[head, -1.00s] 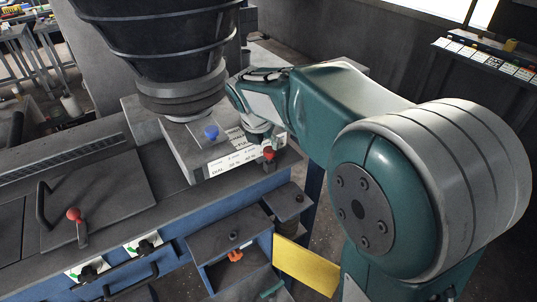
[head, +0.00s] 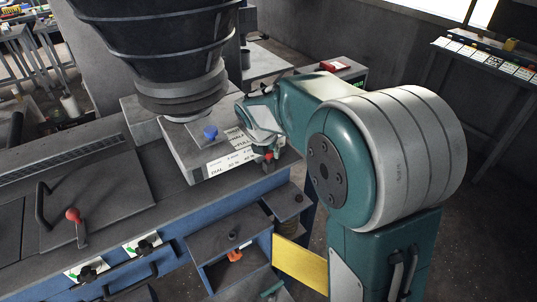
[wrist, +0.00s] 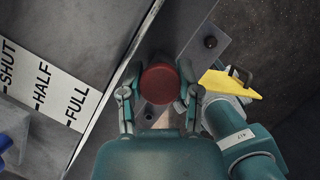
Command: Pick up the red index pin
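The red index pin (head: 269,157) has a round red knob and stands at the right end of the machine's deck, beside the labelled plate. In the wrist view its knob (wrist: 160,83) sits between the two fingers, near the middle. The lower part of the pin is hidden under the knob.
The white plate (wrist: 50,85) reads SHUT, HALF, FULL. A blue knob (head: 211,132) stands left of the pin under the dark hopper (head: 155,45). A red-knobbed lever (head: 74,216) is farther left. An open compartment below holds an orange item (head: 235,255), beside a yellow panel (head: 300,264).

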